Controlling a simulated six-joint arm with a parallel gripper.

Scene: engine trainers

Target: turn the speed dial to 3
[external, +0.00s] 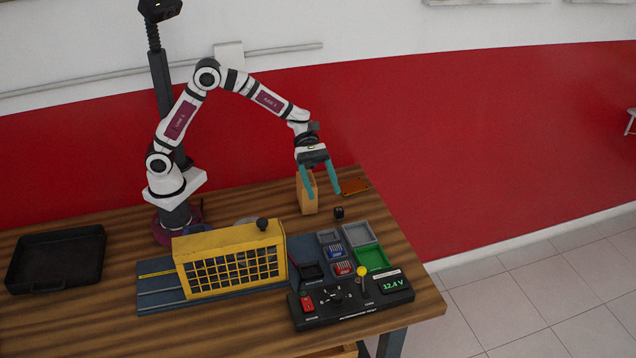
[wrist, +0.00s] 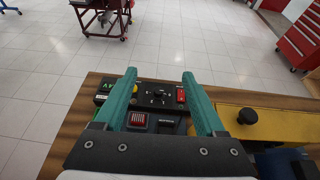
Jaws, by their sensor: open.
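The speed dial (external: 333,295) is a black round knob on the dark control panel (external: 352,313) at the table's front right. It also shows in the wrist view (wrist: 158,97), between my fingers in the picture, with small white marks around it. Its pointer is too small to read. My gripper (external: 322,195) has two teal fingers, open and empty. It hangs above the back of the table, well behind and above the panel and apart from the dial. In the wrist view my gripper (wrist: 159,74) points toward the panel.
On the panel are a red switch (external: 307,304), a yellow-knobbed lever (external: 362,272) and a display (external: 392,285) reading 12.4 V. A yellow cage (external: 228,239) stands left of the panel. A black tray (external: 58,240) is far left.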

